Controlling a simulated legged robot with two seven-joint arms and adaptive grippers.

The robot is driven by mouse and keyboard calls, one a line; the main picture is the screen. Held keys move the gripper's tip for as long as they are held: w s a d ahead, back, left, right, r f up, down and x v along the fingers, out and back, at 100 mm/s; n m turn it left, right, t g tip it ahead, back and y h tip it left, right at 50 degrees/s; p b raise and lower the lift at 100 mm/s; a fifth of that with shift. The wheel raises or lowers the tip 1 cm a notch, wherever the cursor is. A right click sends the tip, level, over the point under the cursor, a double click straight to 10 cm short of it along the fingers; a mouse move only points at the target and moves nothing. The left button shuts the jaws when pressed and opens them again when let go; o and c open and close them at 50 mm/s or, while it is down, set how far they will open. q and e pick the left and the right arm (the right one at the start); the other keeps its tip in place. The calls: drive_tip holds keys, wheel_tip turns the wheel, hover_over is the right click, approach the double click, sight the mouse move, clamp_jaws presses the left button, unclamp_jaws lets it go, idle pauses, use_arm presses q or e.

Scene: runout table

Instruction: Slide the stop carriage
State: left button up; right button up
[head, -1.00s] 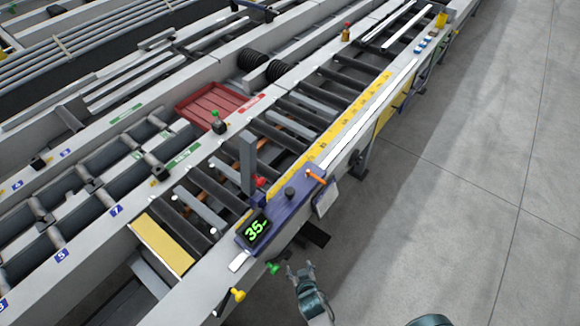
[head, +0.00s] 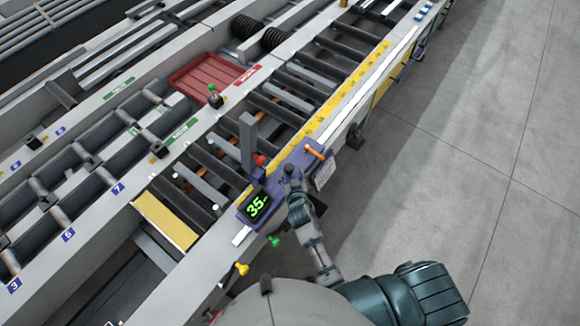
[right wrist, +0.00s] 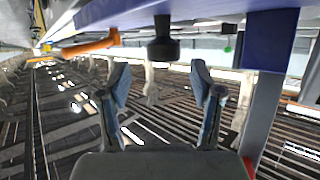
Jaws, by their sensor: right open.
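The stop carriage (head: 312,171) is a blue-purple block on the near rail, with a green-lit display (head: 258,205) reading 35, an orange lever (head: 314,152) and a grey upright stop plate (head: 248,142). My right gripper (head: 291,180) is at the carriage's black knob, partly covering it. In the right wrist view the black knob (right wrist: 163,45) hangs from the carriage's blue underside as pictured, between and just past my two open fingers (right wrist: 160,78). I see no contact with it. The orange lever (right wrist: 90,46) lies to the left there. My left gripper is not in view.
A yellow scale strip (head: 350,92) runs along the roller bed behind the carriage. A red tray (head: 210,80) sits beyond. Yellow (head: 241,269) and green (head: 275,241) knobs stick out of the near side. Grey floor at right is clear.

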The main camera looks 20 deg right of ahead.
sight(289, 169)
drive_tip(key=x, duration=0.5)
drive_tip(key=shift+a, duration=0.4)
drive_tip(key=shift+d, duration=0.25)
drive_tip(key=shift+d, duration=0.1)
drive_tip(key=shift+c, duration=0.2)
clamp_jaws()
